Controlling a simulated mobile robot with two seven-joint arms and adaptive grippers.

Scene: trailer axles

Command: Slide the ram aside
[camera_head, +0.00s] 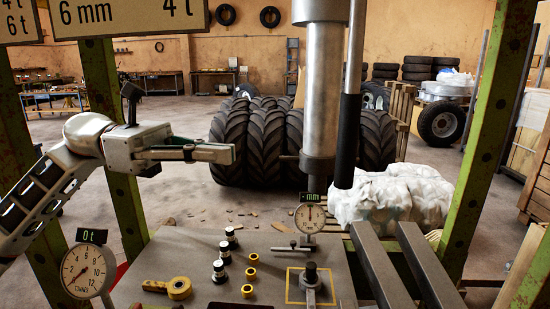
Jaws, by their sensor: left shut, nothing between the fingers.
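The ram (322,90) is a silver vertical cylinder hanging from the top of the press, right of centre, with a wider collar above. A long upright bar (348,110), light above with a thick black lower part, hangs close along its right side. My left gripper (226,153) comes in from the left, is shut and empty, and points right toward the ram. A clear gap shows between its fingertips and the ram in the picture. My right gripper is not in view.
Green posts (488,125) frame the press. Two grey bars (425,265) lie at right. A tonnage gauge (84,269) stands front left.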

